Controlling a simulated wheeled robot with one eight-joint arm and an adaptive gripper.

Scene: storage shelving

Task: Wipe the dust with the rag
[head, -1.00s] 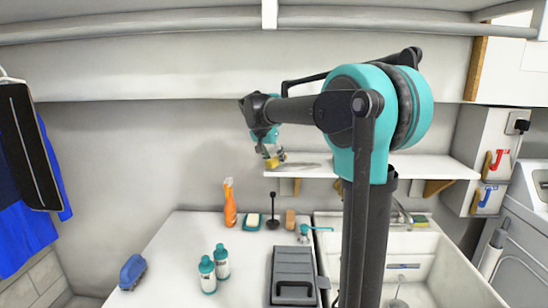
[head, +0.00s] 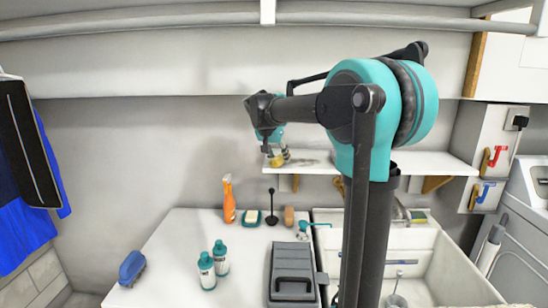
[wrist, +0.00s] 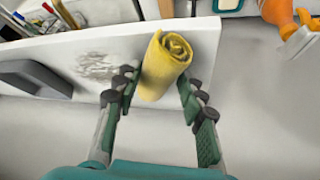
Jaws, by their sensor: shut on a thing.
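The rag (wrist: 165,62) is a yellow rolled cloth held between the fingers of my gripper (wrist: 160,92) in the wrist view. In the head view the rag (head: 279,159) shows as a small yellow patch under my gripper (head: 272,148), at the left end of the white wall shelf (head: 400,164). The dust (wrist: 97,66) is a grey smudge on the shelf top, just left of the rag in the wrist view. It also shows faintly in the head view as dust (head: 318,161). I cannot tell whether the rag touches the shelf.
A sink (head: 425,270) is at right. A dark wedge-shaped object (wrist: 35,85) is at the wrist view's left.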

